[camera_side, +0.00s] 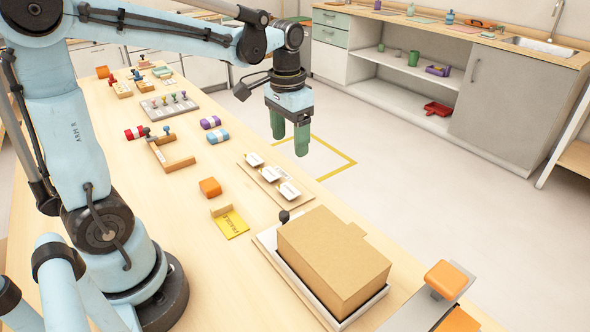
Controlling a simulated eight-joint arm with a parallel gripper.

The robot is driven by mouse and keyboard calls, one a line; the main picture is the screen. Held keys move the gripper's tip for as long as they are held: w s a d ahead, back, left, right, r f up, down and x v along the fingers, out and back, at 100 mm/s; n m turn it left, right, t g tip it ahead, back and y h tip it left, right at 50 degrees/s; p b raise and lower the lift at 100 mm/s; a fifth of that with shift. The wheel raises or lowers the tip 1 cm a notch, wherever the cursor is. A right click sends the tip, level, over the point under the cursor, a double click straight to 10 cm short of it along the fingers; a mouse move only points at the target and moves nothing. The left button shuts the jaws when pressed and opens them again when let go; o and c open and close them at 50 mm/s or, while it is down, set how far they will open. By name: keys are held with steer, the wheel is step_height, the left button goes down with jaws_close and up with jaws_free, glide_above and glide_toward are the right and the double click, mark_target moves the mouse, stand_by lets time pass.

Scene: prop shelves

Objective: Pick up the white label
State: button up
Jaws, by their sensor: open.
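Several white labels lie in a row on a thin tan board (258,185) near the table's far edge; the nearest white label (289,190) is beside the middle white label (270,173) and the farthest white label (255,159). The labels carry small dark marks that I cannot read. My gripper (290,137) has green fingers pointing down. It is open and empty, with a gap between the fingers. In the picture it hangs above and to the right of the labels, apart from them. Its exact height over the table is hard to tell.
A cardboard box (335,258) on a tray (362,311) stands close in front of the board. A yellow card (232,224) and an orange block (210,187) lie to its left. Farther back are a wooden holder (180,164), a blue roll (218,136) and a pegged board (167,107).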

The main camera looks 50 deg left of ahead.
mark_target(290, 189)
steer(key=shift+w+a+f, duration=0.1)
steer(key=shift+a+f, duration=0.05)
steer(key=shift+f, duration=1.9)
steer(key=shift+w+a+f, duration=0.1)
steer(key=shift+f, duration=2)
steer(key=shift+a+f, duration=0.15)
steer(key=shift+f, duration=1.9)
steer(key=shift+f, duration=0.25)
steer(key=c, duration=0.8)
